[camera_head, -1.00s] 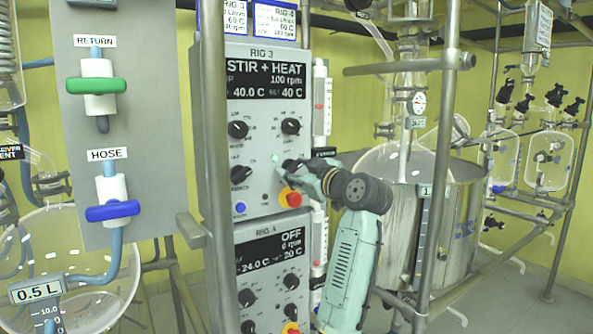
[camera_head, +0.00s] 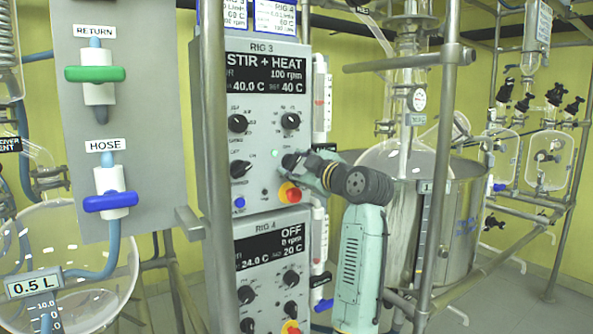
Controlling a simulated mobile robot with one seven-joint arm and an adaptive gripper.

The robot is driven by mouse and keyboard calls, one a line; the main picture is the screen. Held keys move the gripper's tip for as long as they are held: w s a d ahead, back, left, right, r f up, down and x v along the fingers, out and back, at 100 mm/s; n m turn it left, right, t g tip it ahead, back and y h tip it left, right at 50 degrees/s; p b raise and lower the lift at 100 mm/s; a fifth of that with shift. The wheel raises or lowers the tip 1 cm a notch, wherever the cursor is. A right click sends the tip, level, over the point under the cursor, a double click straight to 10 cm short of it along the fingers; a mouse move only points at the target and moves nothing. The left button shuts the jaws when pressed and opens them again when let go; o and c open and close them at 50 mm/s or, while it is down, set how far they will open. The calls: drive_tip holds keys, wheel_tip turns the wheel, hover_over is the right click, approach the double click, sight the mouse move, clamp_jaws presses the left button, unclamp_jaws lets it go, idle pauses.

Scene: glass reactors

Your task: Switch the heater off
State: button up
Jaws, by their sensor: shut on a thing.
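The RIG 3 control box (camera_head: 265,125) stands left of centre. Its display (camera_head: 266,76) reads STIR + HEAT, 100 rpm, 40.0 C, set 40 C. A green lamp (camera_head: 275,154) glows at the panel's middle. Knobs show at upper left (camera_head: 238,123), upper right (camera_head: 290,120) and lower left (camera_head: 241,168). My gripper (camera_head: 292,162) is at the panel's lower right, shut on the knob there. The gripper hides most of that knob, so its setting cannot be read. A red and yellow button (camera_head: 289,192) is just below the gripper.
The RIG 4 box (camera_head: 272,265) below reads OFF. A metal post (camera_head: 215,180) stands close left of the boxes. A grey valve panel (camera_head: 128,140) is farther left. A steel vessel (camera_head: 460,225) and frame posts (camera_head: 437,180) stand right of my arm.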

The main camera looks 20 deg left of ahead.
drive_tip(key=n+b, duration=0.1)
drive_tip(key=n, duration=0.2)
drive_tip(key=shift+f+n, duration=0.1)
drive_tip(key=shift+n, duration=0.3)
drive_tip(key=shift+n+b, duration=0.3)
drive_tip(key=shift+n, duration=2)
drive_tip(key=o, duration=1.2)
drive_tip(key=shift+c, duration=0.2)
drive_tip(key=v, duration=1.2)
